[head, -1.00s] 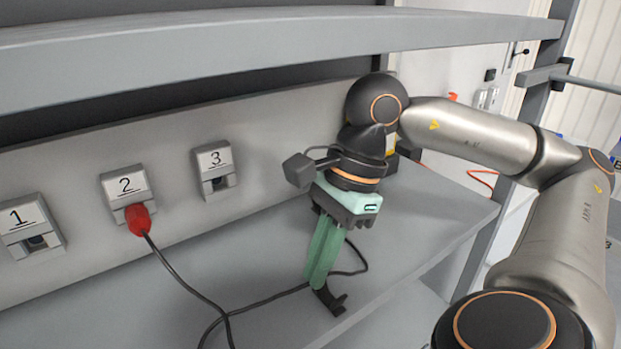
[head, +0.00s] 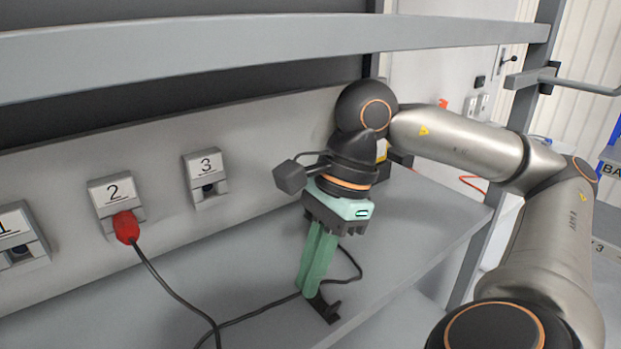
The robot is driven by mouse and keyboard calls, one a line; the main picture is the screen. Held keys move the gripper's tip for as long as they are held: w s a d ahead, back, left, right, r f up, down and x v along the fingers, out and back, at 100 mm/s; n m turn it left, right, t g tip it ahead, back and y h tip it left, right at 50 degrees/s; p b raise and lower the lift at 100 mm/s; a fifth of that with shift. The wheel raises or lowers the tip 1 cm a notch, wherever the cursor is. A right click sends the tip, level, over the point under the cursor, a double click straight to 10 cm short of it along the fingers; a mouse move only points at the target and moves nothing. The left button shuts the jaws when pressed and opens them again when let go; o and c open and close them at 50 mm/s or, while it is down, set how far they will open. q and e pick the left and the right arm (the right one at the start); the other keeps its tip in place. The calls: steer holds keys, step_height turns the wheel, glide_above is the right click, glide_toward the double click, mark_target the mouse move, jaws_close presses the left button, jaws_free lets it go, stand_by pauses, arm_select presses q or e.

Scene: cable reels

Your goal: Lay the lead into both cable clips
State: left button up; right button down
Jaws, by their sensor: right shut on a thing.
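The lead (head: 180,297) is a dark cable. It runs from a red plug (head: 126,228) in socket 2 down to the shelf, then right towards my right gripper. My right gripper (head: 309,294) points down with its green fingers together, shut on the lead close to the shelf. Another stretch of lead curves behind the fingers. A black cable clip (head: 328,312) sits at the fingertips near the shelf's front edge. Whether the lead lies inside it is hard to tell. A second clip cannot be made out. My left gripper is out of view.
Socket 1 (head: 18,250) and socket 3 (head: 207,187) on the back panel are empty. A grey beam (head: 250,48) crosses above. The shelf (head: 415,225) is clear right of my gripper, up to a grey post (head: 477,245).

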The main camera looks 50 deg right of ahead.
steer(key=shift+f+b, duration=2.3)
steer(key=shift+b, duration=0.2)
steer(key=c, duration=0.9)
jaws_free()
steer(key=o, duration=0.6)
steer(key=shift+c, duration=0.2)
